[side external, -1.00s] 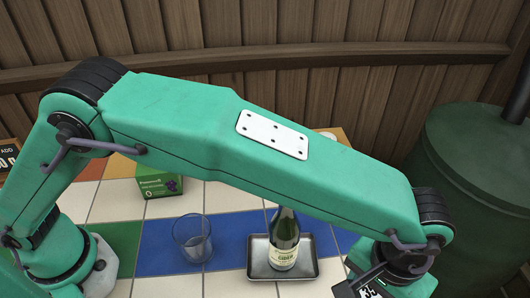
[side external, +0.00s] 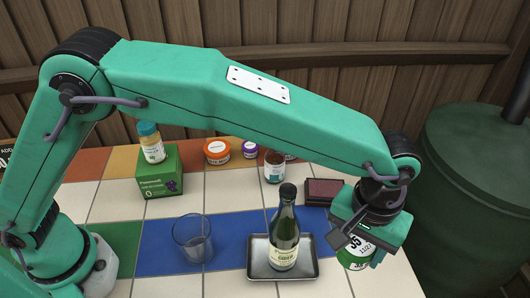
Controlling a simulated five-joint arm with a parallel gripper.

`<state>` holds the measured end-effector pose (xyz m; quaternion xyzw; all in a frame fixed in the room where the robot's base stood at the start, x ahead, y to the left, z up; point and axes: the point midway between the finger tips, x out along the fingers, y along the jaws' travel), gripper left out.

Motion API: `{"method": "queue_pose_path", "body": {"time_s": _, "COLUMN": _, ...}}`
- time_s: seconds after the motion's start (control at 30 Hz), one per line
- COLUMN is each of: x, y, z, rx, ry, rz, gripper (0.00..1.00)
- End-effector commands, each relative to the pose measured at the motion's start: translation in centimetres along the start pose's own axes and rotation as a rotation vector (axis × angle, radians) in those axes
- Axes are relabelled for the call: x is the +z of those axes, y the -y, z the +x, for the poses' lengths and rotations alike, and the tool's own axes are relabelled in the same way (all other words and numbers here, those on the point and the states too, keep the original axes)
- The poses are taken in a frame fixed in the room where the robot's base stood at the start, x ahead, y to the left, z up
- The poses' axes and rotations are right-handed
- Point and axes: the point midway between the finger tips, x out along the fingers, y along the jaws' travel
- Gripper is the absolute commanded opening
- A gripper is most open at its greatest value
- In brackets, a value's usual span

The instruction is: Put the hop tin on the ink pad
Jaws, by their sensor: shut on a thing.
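The ink pad (side external: 323,187), a flat dark red block, lies on the tiled table right of centre, behind the bottle's tray. My gripper (side external: 362,246) is in front of it and to its right, near the table's right side. It is shut on a green tin with white markings (side external: 356,260), which appears to be the hop tin. The gripper partly covers the tin, and I cannot tell how far it is above the table.
A dark green bottle (side external: 285,236) stands upright on a metal tray (side external: 257,268) just left of my gripper. An empty glass (side external: 193,240), a green box (side external: 160,175) with a small bottle (side external: 151,143) on it, a jar (side external: 274,168) and an orange-lidded tub (side external: 217,151) stand farther left.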

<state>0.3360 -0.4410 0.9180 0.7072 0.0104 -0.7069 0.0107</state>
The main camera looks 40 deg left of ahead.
Motion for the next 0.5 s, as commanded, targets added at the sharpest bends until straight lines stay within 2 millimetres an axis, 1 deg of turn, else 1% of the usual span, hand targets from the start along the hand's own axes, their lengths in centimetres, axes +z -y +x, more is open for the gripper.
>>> {"method": "queue_pose_path", "body": {"time_s": 0.03, "x": -1.2, "y": 1.4, "z": -0.3, "rx": 0.001, "ry": 0.0, "rz": -0.05, "gripper": 0.34}}
{"method": "queue_pose_path", "body": {"time_s": 0.1, "x": -2.5, "y": 3.2, "z": -0.7, "rx": 0.0, "ry": 0.0, "rz": -0.115, "gripper": 0.34}}
{"method": "queue_pose_path", "body": {"time_s": 0.2, "x": -4.2, "y": 5.6, "z": -1.2, "rx": 0.0, "ry": 0.0, "rz": -0.201, "gripper": 0.34}}
{"method": "queue_pose_path", "body": {"time_s": 0.3, "x": -5.4, "y": 7.7, "z": -1.6, "rx": 0.001, "ry": -0.001, "rz": -0.274, "gripper": 0.34}}
{"method": "queue_pose_path", "body": {"time_s": 0.4, "x": -6.2, "y": 9.2, "z": -1.8, "rx": 0.0, "ry": 0.0, "rz": -0.326, "gripper": 0.34}}
{"method": "queue_pose_path", "body": {"time_s": 0.5, "x": -6.7, "y": 10.1, "z": -1.9, "rx": 0.0, "ry": -0.001, "rz": -0.357, "gripper": 0.34}}
